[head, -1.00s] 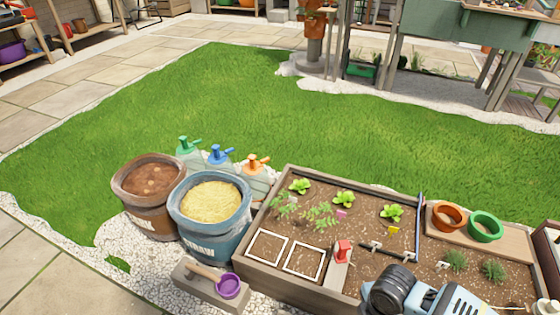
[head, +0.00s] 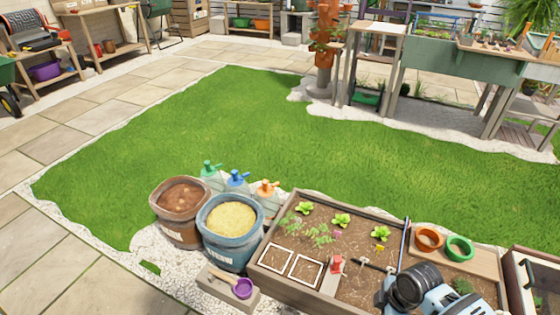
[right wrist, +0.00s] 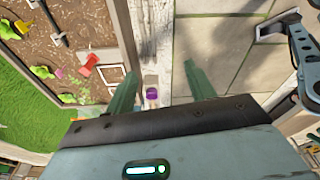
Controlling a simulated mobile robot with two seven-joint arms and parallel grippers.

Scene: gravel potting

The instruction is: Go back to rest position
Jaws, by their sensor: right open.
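My right gripper (right wrist: 160,95) shows in the right wrist view with its two green fingers spread apart and nothing between them. Below it lie the planter edge, a strip of gravel and stone paving. My right arm shows at the bottom right of the head view, over the planter bed (head: 345,290). The gripper's fingers cannot be made out in the head view.
A soil pot (head: 181,222) and a straw pot (head: 231,250) stand left of the planter. A purple scoop (head: 242,288) rests on a block in front. Spray bottles (head: 236,180) stand behind the pots. The lawn (head: 230,125) is clear.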

